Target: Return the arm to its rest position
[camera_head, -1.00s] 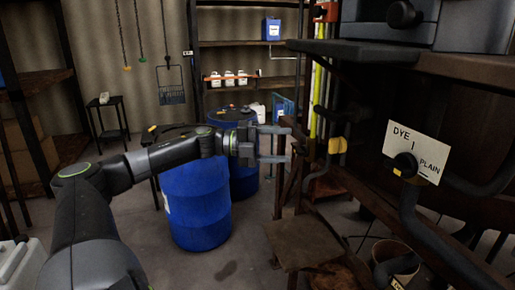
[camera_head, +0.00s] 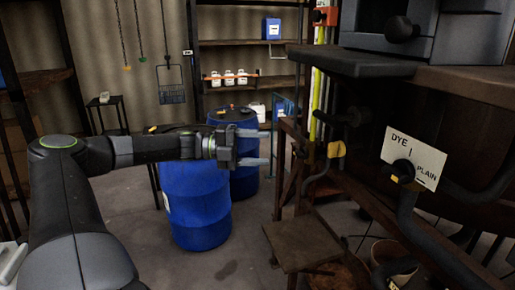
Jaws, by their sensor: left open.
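My left arm comes in from the left of the head view and reaches across to the middle. My left gripper (camera_head: 257,149) is open and points right, with nothing between its fingers. It appears in front of the blue barrels and left of the brown wooden frame. A white sign (camera_head: 415,159) reading "DYE" and "PLAIN" is on the right, with a dark round knob (camera_head: 402,171) in front of it. A dark lever with a yellow tag (camera_head: 336,150) is left of the sign. My right gripper is not in view.
Blue barrels (camera_head: 200,215) stand on the floor behind my arm. A small wooden stool or step (camera_head: 300,246) stands below the frame. A shelf (camera_head: 240,83) with white jugs is at the back. A small black table (camera_head: 105,101) is back left. Dark pipes fill the right.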

